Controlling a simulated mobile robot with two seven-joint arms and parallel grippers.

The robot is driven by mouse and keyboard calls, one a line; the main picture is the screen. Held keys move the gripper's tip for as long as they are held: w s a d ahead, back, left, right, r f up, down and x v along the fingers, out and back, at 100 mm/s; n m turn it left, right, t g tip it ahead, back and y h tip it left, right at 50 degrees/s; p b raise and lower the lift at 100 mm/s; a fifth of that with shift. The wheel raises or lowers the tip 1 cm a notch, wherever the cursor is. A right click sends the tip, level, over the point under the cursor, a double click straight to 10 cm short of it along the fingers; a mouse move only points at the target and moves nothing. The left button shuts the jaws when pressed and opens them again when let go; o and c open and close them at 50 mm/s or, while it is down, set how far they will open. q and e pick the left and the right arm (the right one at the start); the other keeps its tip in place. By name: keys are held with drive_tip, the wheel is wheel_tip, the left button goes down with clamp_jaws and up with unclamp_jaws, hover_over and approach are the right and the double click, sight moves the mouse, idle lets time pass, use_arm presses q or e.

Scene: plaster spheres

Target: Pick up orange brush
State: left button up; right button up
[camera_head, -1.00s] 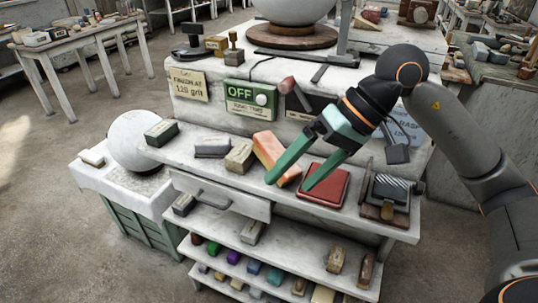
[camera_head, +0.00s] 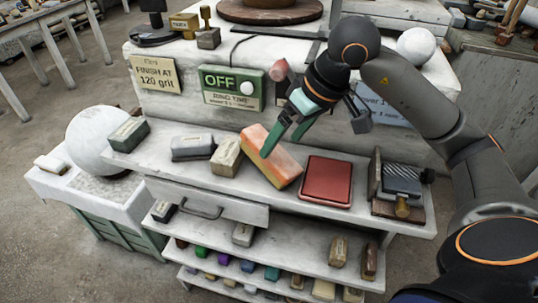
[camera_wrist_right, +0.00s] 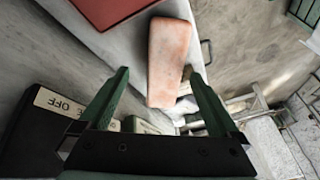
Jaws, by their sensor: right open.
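The orange brush (camera_head: 271,160) looks like a pale orange block with a worn whitish side. It lies at a slant on the white upper shelf, between a tan block and a red pad. My right gripper (camera_head: 281,146) is open, its green fingers pointing down at the brush's back end. In the right wrist view the brush (camera_wrist_right: 168,62) shows ahead, between and beyond the two fingertips (camera_wrist_right: 160,74). I see no grip on it, and whether a finger touches it I cannot tell. My left gripper is not in view.
The red pad (camera_head: 327,182) lies close to the right, the tan block (camera_head: 227,157) close to the left. Behind stands a wall step with a green OFF sign (camera_head: 231,82). A striped tool (camera_head: 401,183) sits at the far right. Lower shelves hold several small blocks.

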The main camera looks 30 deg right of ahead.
sight(275, 151)
drive_tip(key=x, duration=0.5)
drive_tip(key=shift+a, duration=0.35)
clamp_jaws()
idle(0.4)
